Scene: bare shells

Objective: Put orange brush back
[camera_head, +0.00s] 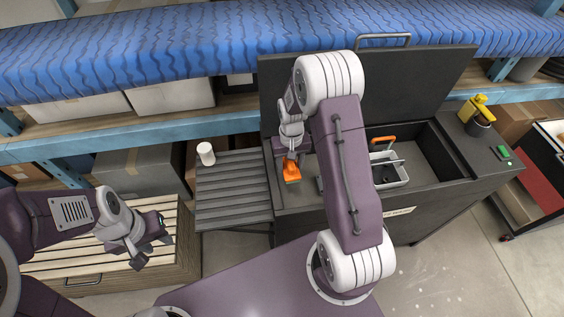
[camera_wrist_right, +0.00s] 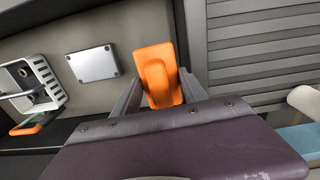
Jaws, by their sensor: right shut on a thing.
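The orange brush (camera_head: 291,172) is between the fingers of my right gripper (camera_head: 289,157), above the left part of the dark grey bench top. In the right wrist view the brush (camera_wrist_right: 158,76) shows its orange back, and my right gripper (camera_wrist_right: 160,95) is shut on it. I cannot tell whether the brush touches the surface below. My left gripper (camera_head: 147,252) is empty over the slatted wooden box at the left; its fingers are apart.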

